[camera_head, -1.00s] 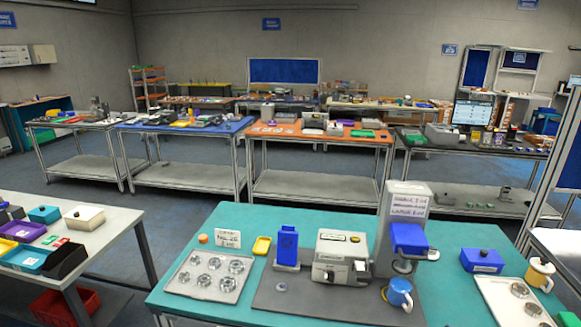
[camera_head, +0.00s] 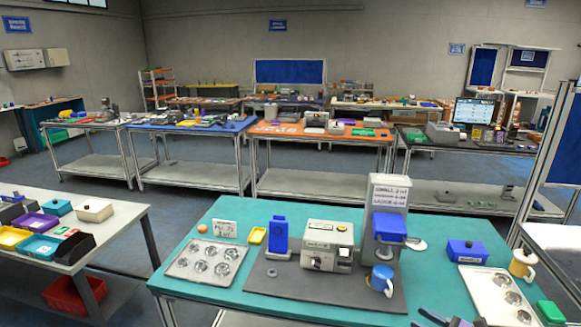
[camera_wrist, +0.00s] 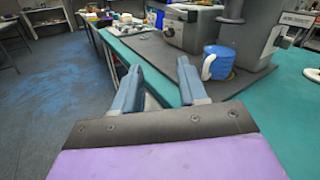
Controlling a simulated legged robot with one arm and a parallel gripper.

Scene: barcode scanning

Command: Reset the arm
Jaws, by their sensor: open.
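My gripper (camera_wrist: 158,84) is open in the wrist view, with its two blue-grey fingers apart and nothing between them. It points toward the teal table (camera_wrist: 262,104), near its edge. A blue mug (camera_wrist: 219,62) with a white handle stands on a dark mat beyond the right finger. In the head view only the tips of my gripper (camera_head: 448,318) show at the bottom edge, right of the middle. The same mug (camera_head: 382,279) stands in front of a grey machine with a blue part.
The teal table (camera_head: 222,293) also holds a tray of round metal pieces (camera_head: 206,262), a boxy grey device (camera_head: 329,243), a blue box (camera_head: 467,251) and a yellow mug (camera_head: 523,264). A grey side table (camera_head: 128,226) with coloured bins stands left. Open floor lies between the tables.

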